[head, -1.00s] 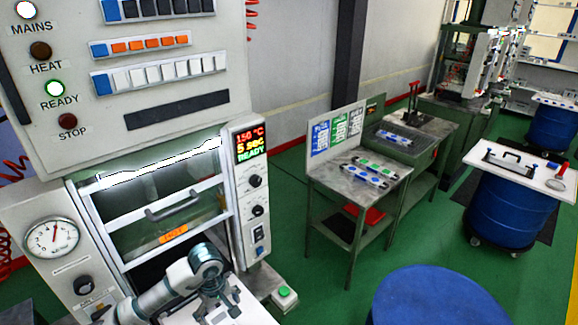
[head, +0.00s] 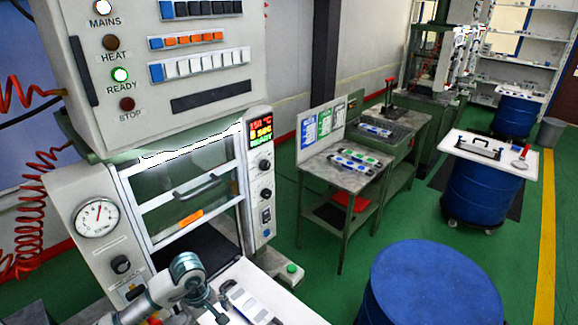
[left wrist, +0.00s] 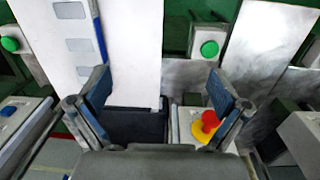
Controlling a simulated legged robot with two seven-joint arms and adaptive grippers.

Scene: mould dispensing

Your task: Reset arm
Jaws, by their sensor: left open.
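My left gripper (head: 208,302) is at the bottom of the head view, in front of the press. It hangs over the left part of the white work surface (head: 262,278), beside a light grey plate with pale cells (head: 247,304). In the left wrist view the gripper (left wrist: 160,92) has its two dark fingers wide apart with nothing between them. A white panel with grey rectangles and a blue edge (left wrist: 115,25) shows beyond the left finger. My right gripper is not in view.
The press (head: 190,195) has its glazed door down and a lit READY lamp. A red-and-yellow stop button (left wrist: 207,122) shows near the right finger. A blue drum (head: 430,285) stands at right front. A metal table (head: 335,172) with coloured strips stands behind. Green floor lies between.

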